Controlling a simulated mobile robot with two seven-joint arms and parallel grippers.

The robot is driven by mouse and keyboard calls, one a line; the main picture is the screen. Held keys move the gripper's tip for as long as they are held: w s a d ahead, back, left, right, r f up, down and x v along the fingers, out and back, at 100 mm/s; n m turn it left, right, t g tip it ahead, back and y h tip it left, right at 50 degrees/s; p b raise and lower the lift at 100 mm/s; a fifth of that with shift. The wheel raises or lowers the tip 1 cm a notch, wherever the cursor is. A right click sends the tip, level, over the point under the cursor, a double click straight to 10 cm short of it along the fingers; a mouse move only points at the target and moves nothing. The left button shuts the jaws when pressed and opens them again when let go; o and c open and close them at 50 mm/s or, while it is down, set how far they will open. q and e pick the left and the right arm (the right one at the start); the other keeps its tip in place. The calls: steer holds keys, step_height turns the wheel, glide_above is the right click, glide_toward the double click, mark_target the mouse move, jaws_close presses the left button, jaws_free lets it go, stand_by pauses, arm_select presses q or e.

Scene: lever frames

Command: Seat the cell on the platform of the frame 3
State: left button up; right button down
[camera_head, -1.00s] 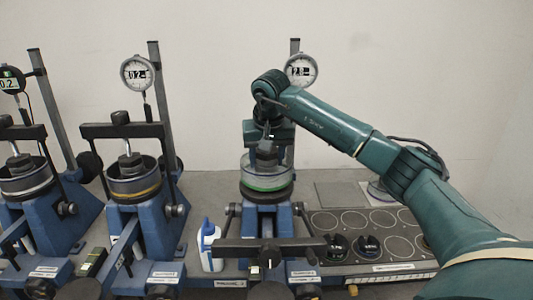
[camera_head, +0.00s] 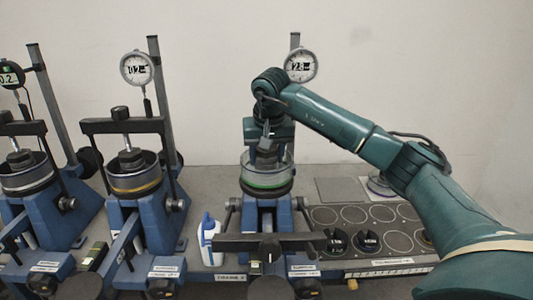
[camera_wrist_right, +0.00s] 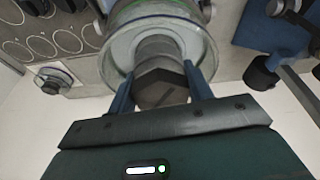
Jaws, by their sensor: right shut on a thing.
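The cell (camera_head: 281,174) is a clear round cup with a green band and a grey metal stem in its middle. It is upright over the dark round platform (camera_head: 267,191) of the blue frame 3 (camera_head: 266,217); I cannot tell whether it touches. My right gripper (camera_head: 264,143) comes from above and is shut on the cell's grey stem. In the right wrist view, the two blue fingers of the right gripper (camera_wrist_right: 160,90) flank the hexagonal stem top, with the cell's clear rim (camera_wrist_right: 120,48) around. My left gripper is not in view.
Frame 3's dark crossbar (camera_head: 225,243) lies low in front. A white bottle (camera_head: 209,243) stands left of it. Two similar frames, with cups (camera_head: 135,184) and dials (camera_head: 137,68), stand at left. A tray with ringed spots (camera_head: 400,241) and black knobs (camera_head: 367,241) lies right.

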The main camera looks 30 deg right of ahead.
steer(key=shift+f, duration=0.3)
stand_by(0.8)
steer(key=c, duration=0.7)
jaws_free()
steer(key=shift+o, duration=0.9)
steer(key=shift+f, duration=0.2)
steer(key=b+v, duration=0.1)
steer(key=v, duration=1.2)
steer(key=shift+r+b, duration=0.25)
steer(key=shift+b, duration=0.15)
